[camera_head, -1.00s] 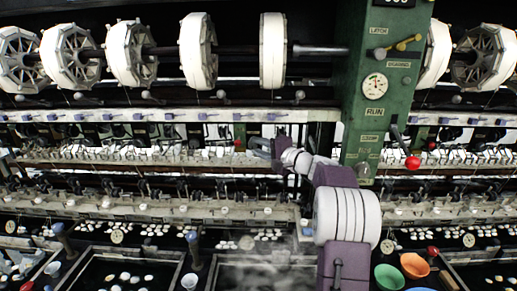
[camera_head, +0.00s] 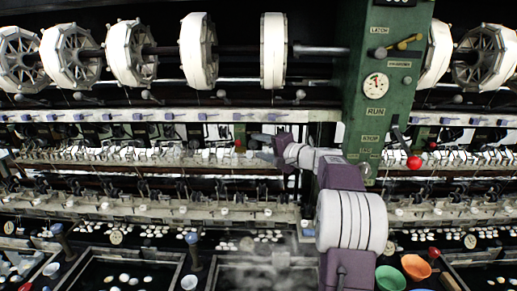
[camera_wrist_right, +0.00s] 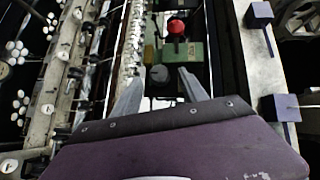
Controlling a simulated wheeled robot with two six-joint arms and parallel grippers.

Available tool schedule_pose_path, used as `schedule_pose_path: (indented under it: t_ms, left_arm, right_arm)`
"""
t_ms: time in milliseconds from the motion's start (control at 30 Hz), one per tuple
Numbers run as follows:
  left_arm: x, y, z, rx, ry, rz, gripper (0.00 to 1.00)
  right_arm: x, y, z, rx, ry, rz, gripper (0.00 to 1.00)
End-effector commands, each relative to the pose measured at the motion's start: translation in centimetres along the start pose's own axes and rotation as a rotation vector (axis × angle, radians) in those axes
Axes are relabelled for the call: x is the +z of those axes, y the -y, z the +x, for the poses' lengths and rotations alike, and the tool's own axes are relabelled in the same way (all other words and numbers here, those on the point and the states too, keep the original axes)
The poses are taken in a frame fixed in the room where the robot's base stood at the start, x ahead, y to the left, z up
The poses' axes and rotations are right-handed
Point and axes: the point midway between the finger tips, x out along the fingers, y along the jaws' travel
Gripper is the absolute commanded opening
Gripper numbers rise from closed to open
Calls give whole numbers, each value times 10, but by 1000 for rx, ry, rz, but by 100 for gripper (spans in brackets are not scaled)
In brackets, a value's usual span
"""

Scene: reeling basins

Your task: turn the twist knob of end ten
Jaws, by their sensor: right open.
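Small purple-blue knobs (camera_head: 202,116) sit in a row along the pale rail (camera_head: 180,118) below the reels in the head view. I cannot read which belongs to end ten. My right gripper (camera_head: 262,146) is open and empty, just below this rail and left of the green post. In the right wrist view my two grey fingers (camera_wrist_right: 161,90) are apart with nothing held. Two purple-blue knobs, one upper (camera_wrist_right: 259,14) and one lower (camera_wrist_right: 283,106), stand on the pale rail to the right of the fingers, apart from them. My left gripper is not in view.
White reels (camera_head: 273,50) hang above. Basins (camera_head: 120,270) and bowls (camera_head: 389,277) lie below.

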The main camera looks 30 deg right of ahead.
Motion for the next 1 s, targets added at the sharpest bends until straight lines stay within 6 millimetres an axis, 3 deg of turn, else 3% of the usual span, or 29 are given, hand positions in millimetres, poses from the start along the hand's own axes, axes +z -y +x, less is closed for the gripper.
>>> schedule_pose_path:
  t_ms: [33,133,400,1000]
  left_arm:
    - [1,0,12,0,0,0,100]
    - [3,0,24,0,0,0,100]
    - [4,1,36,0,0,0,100]
    - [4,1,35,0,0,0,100]
  right_arm:
    - [0,-6,-10,-1,-6,-2,51]
    - [0,-7,-34,0,-7,-2,51]
    - [0,-3,-75,1,-4,0,51]
    - [7,0,-72,-1,16,-2,51]
